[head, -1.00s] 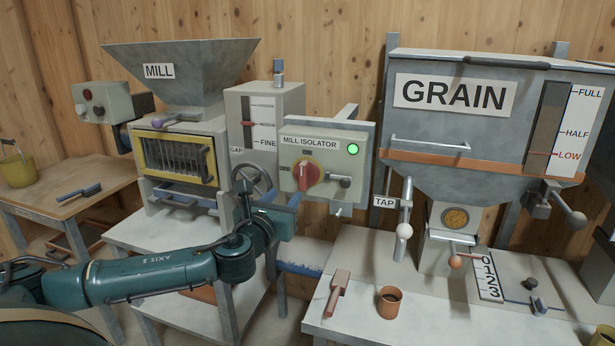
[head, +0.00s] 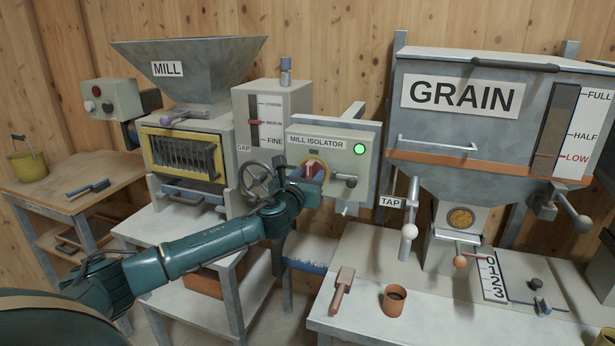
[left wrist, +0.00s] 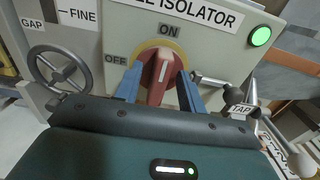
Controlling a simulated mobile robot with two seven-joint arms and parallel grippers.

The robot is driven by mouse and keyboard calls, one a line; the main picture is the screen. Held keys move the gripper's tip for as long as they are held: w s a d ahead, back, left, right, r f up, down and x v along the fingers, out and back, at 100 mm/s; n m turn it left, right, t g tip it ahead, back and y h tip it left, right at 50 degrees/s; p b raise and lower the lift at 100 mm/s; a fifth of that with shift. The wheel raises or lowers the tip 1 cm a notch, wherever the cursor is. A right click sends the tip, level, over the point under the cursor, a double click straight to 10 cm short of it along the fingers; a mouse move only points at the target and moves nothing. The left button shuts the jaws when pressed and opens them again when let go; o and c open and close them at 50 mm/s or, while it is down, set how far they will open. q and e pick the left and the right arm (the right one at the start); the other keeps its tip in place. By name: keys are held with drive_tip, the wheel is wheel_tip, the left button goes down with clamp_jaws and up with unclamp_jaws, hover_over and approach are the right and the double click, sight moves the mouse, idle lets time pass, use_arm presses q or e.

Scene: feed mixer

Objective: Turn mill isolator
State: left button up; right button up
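The mill isolator (head: 330,137) is a pale grey box with a lit green lamp (head: 359,150). Its red rotary knob (left wrist: 160,78) sits on a yellow disc, and its white mark points up towards ON. OFF is at the left of the disc. My left gripper (left wrist: 160,84) reaches in front of the box with one blue finger on each side of the knob. Small gaps seem to show between fingers and knob, so it looks open around it. In the head view my gripper partly hides the knob (head: 313,170). My right gripper is in neither view.
A small grey lever (head: 345,180) sticks out right of the knob. The gap handwheel (head: 257,181) is close on the left. The tap lever (head: 409,230) and grain hopper (head: 460,150) stand to the right. A brown cup (head: 394,300) is on the bench.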

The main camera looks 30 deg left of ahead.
use_arm(q)
drive_tip(key=shift+c, duration=0.3)
clamp_jaws()
drive_tip(key=n, duration=0.4)
drive_tip(key=shift+a, duration=0.1)
drive_tip(key=n, duration=0.4)
drive_tip(key=shift+s+a+f+n+p, duration=0.1)
drive_tip(key=shift+a+f+n+p, duration=0.05)
drive_tip(key=shift+n+p, duration=0.15)
drive_tip(key=n, duration=0.4)
drive_tip(key=shift+f, duration=0.1)
drive_tip(key=n, duration=0.5)
drive_tip(key=shift+a+f, duration=0.1)
drive_tip(key=shift+n, duration=0.3)
